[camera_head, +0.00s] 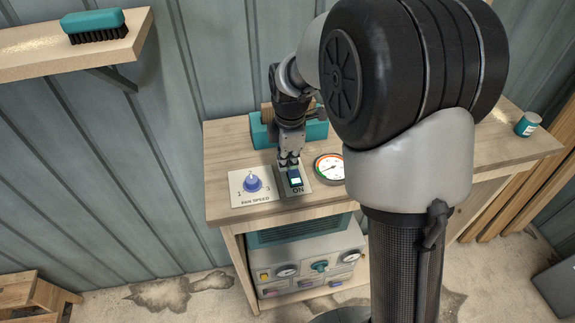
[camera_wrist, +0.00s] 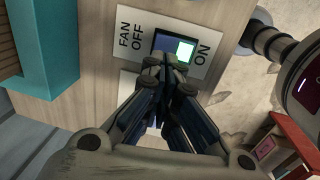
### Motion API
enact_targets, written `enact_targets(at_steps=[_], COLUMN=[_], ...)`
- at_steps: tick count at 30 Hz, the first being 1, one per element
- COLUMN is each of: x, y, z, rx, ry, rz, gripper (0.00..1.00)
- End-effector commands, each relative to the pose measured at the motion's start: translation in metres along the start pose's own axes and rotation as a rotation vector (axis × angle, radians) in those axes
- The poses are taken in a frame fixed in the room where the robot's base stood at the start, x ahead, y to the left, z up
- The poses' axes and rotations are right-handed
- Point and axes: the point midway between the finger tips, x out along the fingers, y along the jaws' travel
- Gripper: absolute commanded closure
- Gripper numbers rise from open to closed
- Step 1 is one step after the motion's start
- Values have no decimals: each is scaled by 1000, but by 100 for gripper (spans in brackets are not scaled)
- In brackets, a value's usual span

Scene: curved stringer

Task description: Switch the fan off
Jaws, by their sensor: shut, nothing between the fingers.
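The fan switch (camera_head: 295,178) is a rocker on a pale plate on the wooden cabinet top, with the word ON beside its near end. In the wrist view the rocker (camera_wrist: 175,46) has a lit green-white half on the ON side and a dark blue half on the OFF side. The plate (camera_wrist: 125,18) reads FAN OFF at the other end. My gripper (camera_head: 289,162) points down at the far end of the switch, fingers shut and empty. In the wrist view my gripper (camera_wrist: 165,62) partly overlaps the plate's edge; I cannot tell whether it touches the rocker.
A fan speed dial (camera_head: 252,184) with a blue knob is left of the switch, and a round gauge (camera_head: 329,168) is right of it. A teal box (camera_head: 316,131) stands behind my gripper. A small teal jar (camera_head: 528,124) stands at the far right.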

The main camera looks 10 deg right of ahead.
Motion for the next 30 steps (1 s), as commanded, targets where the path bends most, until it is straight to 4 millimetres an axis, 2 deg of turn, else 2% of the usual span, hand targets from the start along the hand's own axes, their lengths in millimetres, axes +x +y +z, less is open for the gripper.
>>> enact_targets(at_steps=[3, 7, 19, 23, 30], x=[15, 24, 27, 38, 36], y=[0, 0, 0, 1, 0], z=[0, 0, 0, 0, 0], rx=[0, 0, 0, 0, 0], ry=[0, 0, 0, 0, 0], rz=[-2, 0, 1, -19, -19], gripper=[100, 100, 100, 100, 100])
